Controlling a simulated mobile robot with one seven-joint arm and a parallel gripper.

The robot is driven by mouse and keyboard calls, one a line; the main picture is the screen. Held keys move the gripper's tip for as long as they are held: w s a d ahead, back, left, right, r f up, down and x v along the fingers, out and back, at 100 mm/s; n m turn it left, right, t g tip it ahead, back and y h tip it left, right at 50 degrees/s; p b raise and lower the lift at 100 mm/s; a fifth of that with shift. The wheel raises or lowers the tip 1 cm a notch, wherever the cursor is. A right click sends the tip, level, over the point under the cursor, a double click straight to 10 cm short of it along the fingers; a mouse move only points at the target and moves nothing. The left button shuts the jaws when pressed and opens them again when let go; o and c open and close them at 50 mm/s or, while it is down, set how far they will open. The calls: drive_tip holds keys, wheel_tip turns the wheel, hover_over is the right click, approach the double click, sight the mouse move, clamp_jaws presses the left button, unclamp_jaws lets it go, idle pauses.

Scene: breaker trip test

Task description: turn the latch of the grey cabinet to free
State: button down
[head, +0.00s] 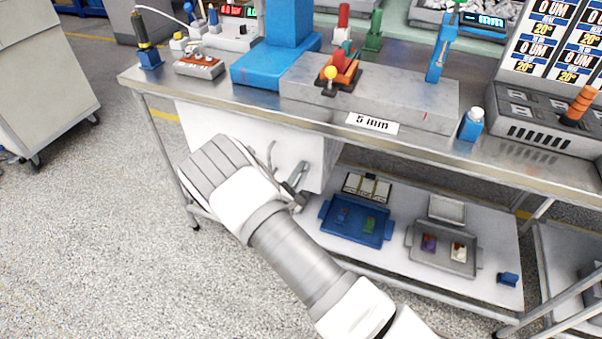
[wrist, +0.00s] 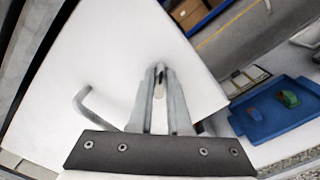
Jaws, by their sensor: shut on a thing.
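The grey cabinet (head: 230,129) hangs under the bench and looks pale, almost white; its front also fills much of the wrist view (wrist: 95,55). My gripper (head: 302,168) is at the right part of this front. In the wrist view my gripper's fingers (wrist: 159,77) are closed around the latch (wrist: 158,90), a small light metal piece between them. The fingers hide most of the latch, so its exact angle cannot be told. A bent bar handle (wrist: 90,108) sits left of the fingers, apart from them; it also shows in the head view (head: 270,156).
The steel bench top (head: 430,143) overhangs the cabinet and carries several tools and a grey block (head: 420,104). The lower shelf holds a blue tray (head: 352,236) and a grey tray (head: 460,266), right of my gripper. The floor at left is open.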

drive_tip(key=shift+f+m+b, duration=0.15)
drive_tip(key=shift+m+b, duration=0.85)
drive_tip(key=shift+m, duration=1.1)
drive_tip(key=shift+f+m+b, duration=0.1)
drive_tip(key=shift+m+b, duration=0.85)
drive_tip(key=shift+m, duration=1.15)
drive_tip(key=shift+r, duration=0.1)
drive_tip(key=c, duration=0.9)
unclamp_jaws()
drive_tip(key=shift+o, duration=0.2)
drive_tip(key=shift+s, duration=0.1)
drive_tip(key=p+v, duration=0.3)
drive_tip(key=v, duration=1.4)
drive_tip(key=shift+r, duration=0.1)
